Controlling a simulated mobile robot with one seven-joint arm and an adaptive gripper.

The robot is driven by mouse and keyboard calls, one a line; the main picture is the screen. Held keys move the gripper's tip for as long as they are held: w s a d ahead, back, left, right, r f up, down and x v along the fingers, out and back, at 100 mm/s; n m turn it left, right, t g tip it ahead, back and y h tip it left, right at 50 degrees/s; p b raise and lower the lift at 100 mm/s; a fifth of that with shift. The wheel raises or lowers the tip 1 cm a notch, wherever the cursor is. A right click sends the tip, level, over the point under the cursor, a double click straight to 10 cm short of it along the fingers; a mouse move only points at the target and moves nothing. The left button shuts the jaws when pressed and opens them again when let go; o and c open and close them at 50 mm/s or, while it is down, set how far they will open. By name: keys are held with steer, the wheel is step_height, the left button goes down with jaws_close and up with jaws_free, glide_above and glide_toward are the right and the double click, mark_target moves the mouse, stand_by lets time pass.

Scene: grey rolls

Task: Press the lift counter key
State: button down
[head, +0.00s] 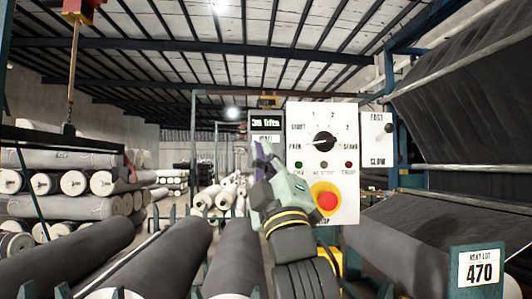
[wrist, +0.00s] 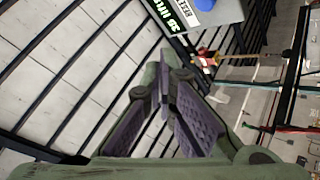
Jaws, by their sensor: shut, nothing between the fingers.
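In the wrist view the counter (wrist: 226,12) shows at the top edge, with a round blue key (wrist: 205,4) partly cut off by the frame. My gripper (head: 260,152) is just below the counter in the head view and hides its lower part, so the key is not visible there. In the wrist view my gripper (wrist: 166,92) has its purple fingers closed and empty, apart from the key.
The white panel (head: 343,159) right of my gripper carries a black dial (head: 324,142) and a red stop button (head: 327,201) on yellow. A FAST/SLOW switch plate (head: 377,140) is beside it. Grey rolls (head: 168,262) lie below left; a hoist hook hangs upper left.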

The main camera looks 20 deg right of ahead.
steer(key=shift+w+d+p, duration=0.15)
steer(key=shift+w+d, duration=0.1)
steer(key=shift+w, duration=0.7)
steer(key=shift+w+d+p, duration=0.15)
steer(key=shift+w+d, duration=0.1)
steer(key=shift+w, duration=0.65)
steer(key=shift+w+d+p, duration=0.15)
steer(key=shift+w+d, duration=0.1)
steer(key=shift+w, duration=0.7)
steer(key=shift+w+d, duration=0.1)
steer(key=shift+w, duration=0.3)
steer(key=shift+w+d, duration=0.15)
steer(key=shift+w, duration=0.35)
steer(key=shift+s, duration=0.15)
steer(key=shift+s+a, duration=0.2)
steer(key=shift+s, duration=0.55)
steer(key=shift+s+a+b, duration=0.25)
steer(key=shift+s, duration=0.55)
steer(key=shift+s+a+b, duration=0.25)
steer(key=shift+s, duration=0.55)
steer(key=shift+s+a+b, duration=0.25)
steer(key=shift+s, duration=0.55)
